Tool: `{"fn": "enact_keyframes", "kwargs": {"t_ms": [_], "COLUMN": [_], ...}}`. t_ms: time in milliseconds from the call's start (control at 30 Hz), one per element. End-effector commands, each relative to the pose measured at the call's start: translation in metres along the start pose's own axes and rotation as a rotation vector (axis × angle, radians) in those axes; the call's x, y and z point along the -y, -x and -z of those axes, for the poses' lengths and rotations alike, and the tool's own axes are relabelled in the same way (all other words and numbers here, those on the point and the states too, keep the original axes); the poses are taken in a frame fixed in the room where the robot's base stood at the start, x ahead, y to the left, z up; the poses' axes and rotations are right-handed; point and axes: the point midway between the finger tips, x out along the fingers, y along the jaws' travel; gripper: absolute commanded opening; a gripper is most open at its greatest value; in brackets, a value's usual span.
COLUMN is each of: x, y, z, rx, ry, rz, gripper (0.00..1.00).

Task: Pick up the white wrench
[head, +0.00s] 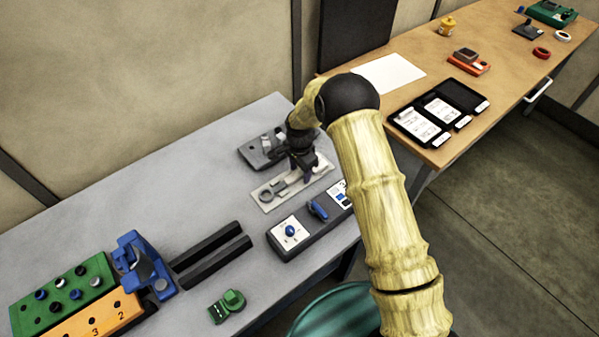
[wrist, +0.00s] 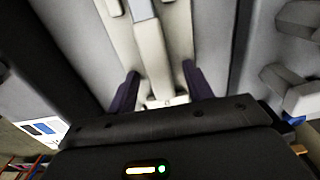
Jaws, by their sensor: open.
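The white wrench (wrist: 152,62) shows in the wrist view as a pale bar running up the picture between the two dark purple fingers. In the head view it lies at a pale flat tray (head: 299,191) on the grey bench, partly hidden by my gripper (head: 303,170). A ring-shaped end shows at the tray's left. My gripper points down over the tray's right part. In the wrist view my gripper (wrist: 160,88) is open, one finger on each side of the bar, with gaps visible. I cannot tell how far down the fingertips reach.
A dark grey fixture (head: 256,153) stands close behind the tray. A dark switch box (head: 283,249) with blue knobs stands close in front. A blue clamp (head: 139,262), black rails (head: 207,259) and a green block (head: 90,277) lie left. A wooden table (head: 480,60) adjoins at right.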

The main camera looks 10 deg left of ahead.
Motion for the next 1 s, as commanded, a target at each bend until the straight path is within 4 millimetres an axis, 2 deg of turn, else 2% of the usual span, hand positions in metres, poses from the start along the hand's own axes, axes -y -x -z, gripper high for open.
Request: {"fn": "enact_keyframes", "kwargs": {"t_ms": [467,567,733,1000], "x": [0.0001,0.0001,0.0001,0.0003], "y": [0.0001,0.0002,0.0002,0.0009], "z": [0.0001,0.0001,0.0001,0.0014], "rx": [0.000,0.000,0.000,-0.001], "ry": [0.000,0.000,0.000,-0.003], "rz": [0.000,0.000,0.000,0.002], "gripper": [0.51,0.35,0.02,0.00]}}
